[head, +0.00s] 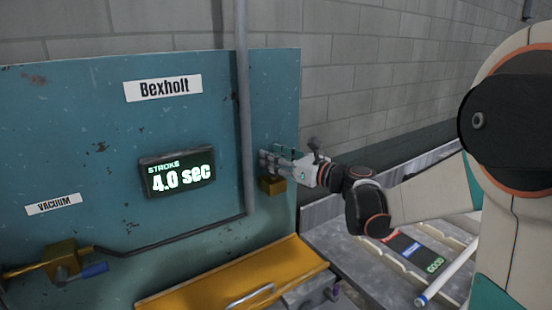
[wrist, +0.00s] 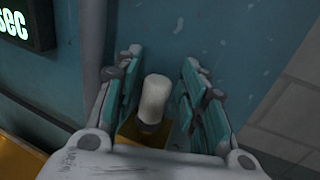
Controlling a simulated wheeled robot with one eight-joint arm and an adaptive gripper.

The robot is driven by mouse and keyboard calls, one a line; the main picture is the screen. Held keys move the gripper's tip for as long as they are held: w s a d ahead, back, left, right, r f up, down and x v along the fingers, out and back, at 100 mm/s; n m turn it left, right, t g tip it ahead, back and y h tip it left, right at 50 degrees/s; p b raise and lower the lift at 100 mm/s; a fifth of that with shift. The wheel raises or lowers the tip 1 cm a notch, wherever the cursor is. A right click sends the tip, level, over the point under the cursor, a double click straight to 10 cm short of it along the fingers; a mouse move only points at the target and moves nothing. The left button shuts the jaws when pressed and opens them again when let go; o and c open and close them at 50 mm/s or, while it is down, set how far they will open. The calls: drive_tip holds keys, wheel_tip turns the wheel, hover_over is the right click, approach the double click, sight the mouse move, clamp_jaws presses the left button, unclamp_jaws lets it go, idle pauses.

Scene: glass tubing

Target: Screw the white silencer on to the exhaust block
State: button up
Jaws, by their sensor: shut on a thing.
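The white silencer (wrist: 155,96) is a short, rounded white cylinder. The brass-coloured exhaust block (wrist: 138,133) is just below the silencer, partly hidden by my gripper's body. The silencer's lower end meets the block in the picture; I cannot tell how it is seated. In the head view my gripper (head: 272,160) is at the teal panel, right above the exhaust block (head: 272,185). The silencer cannot be made out there.
The teal panel (head: 100,130) carries a lit display (head: 178,174). A grey vertical pipe (head: 244,110) runs close to the left of my gripper. A yellow tray (head: 235,280) juts out below. A grey bench (head: 345,255) with a marked rack lies to the right.

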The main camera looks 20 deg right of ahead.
drive_tip(key=shift+w+a, duration=0.1)
drive_tip(key=shift+a, duration=0.05)
clamp_jaws()
drive_tip(key=m+t+h, duration=0.2)
drive_tip(key=m+h, duration=0.1)
drive_tip(key=h, duration=0.1)
drive_tip(key=shift+a+m+h, duration=0.15)
drive_tip(key=shift+m+h, duration=0.15)
drive_tip(key=shift+h, duration=0.1)
drive_tip(key=shift+d+f+m+t+h, duration=0.1)
drive_tip(key=shift+m+t+h, duration=0.2)
drive_tip(key=shift+m+h, duration=0.8)
drive_tip(key=shift+d+m+t+h, duration=0.1)
drive_tip(key=shift+m+t+h, duration=0.35)
drive_tip(key=shift+h, duration=1.05)
drive_tip(key=shift+o, duration=1.9)
unclamp_jaws()
drive_tip(key=shift+y, duration=0.3)
